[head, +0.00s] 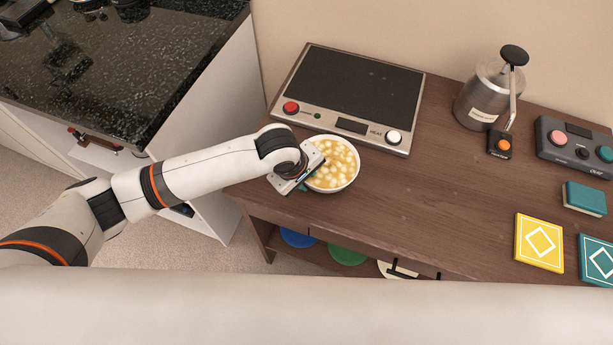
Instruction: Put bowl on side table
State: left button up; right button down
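A white bowl (349,184) filled with yellow liquid and pale round lumps is at the left front part of the brown wooden side table (430,205), just in front of the hot plate. It looks upright; I cannot tell whether its base touches the tabletop. My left gripper (306,183) is at the bowl's left rim, pointing down. Its fingertips are mostly hidden by its own body and the rim, so I cannot see whether they are closed on the bowl. My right gripper is not in view.
A hot plate (350,85) stands behind the bowl. A metal pot (486,100), a small black device (499,145) and a control box (577,145) stand at the back right. Teal and yellow (540,243) square items lie at the right. The table's middle is clear. A dark counter (100,60) is at the left.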

pick_arm(q)
jog(key=shift+r, duration=0.1)
jog(key=v, duration=1.2)
jog(key=shift+d, duration=0.1)
